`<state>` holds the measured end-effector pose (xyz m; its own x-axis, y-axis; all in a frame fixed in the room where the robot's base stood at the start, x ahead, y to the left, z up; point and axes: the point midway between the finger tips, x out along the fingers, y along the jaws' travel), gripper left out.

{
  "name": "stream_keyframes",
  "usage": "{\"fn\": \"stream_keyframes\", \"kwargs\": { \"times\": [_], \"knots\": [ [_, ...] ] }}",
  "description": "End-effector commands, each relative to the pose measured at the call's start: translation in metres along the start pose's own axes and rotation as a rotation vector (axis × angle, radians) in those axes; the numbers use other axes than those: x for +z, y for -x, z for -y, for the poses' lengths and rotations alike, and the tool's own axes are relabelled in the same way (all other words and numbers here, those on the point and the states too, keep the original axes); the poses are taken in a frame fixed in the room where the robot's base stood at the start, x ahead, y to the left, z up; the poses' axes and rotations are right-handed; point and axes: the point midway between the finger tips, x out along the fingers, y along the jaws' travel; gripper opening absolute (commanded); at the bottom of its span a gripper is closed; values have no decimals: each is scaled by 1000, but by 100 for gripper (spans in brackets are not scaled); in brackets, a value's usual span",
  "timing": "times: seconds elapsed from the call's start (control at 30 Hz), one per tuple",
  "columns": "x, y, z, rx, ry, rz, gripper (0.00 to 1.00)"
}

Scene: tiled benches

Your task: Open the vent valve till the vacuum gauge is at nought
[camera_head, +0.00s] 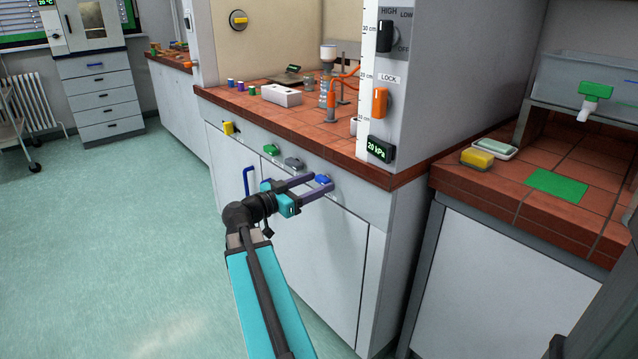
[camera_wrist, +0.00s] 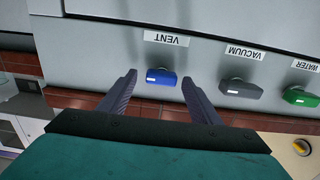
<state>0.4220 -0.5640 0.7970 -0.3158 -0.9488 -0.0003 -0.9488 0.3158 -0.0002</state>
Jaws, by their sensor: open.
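The blue vent valve knob (camera_head: 323,180) is on the bench's front panel, at the right end of a row of knobs. In the wrist view the blue knob (camera_wrist: 161,77) sits beside an upside-down label reading VENT (camera_wrist: 167,39). My gripper (camera_head: 318,184) is open at the panel. In the wrist view its two fingers (camera_wrist: 158,88) stand on either side of the blue knob, with a gap to each side. The gauge display (camera_head: 381,149) on the bench's right pillar reads 20 kPa.
The grey vacuum knob (camera_wrist: 241,88) and green water knob (camera_wrist: 299,97) are close beside the vent knob. A yellow knob (camera_head: 228,128) is further left. Glassware with orange tubing (camera_head: 331,95) stands on the tiled bench top (camera_head: 285,118). The floor to the left is clear.

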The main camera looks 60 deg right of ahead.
Motion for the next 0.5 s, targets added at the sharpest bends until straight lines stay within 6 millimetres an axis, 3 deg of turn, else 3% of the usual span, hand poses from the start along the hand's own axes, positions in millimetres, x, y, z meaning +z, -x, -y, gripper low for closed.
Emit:
{"fn": "stream_keyframes", "kwargs": {
  "times": [0.47, 0.5],
  "knots": [
    [0, -10, 0, -1, 0, 0, 58],
    [0, -10, 0, -1, 0, 0, 54]
  ]
}}
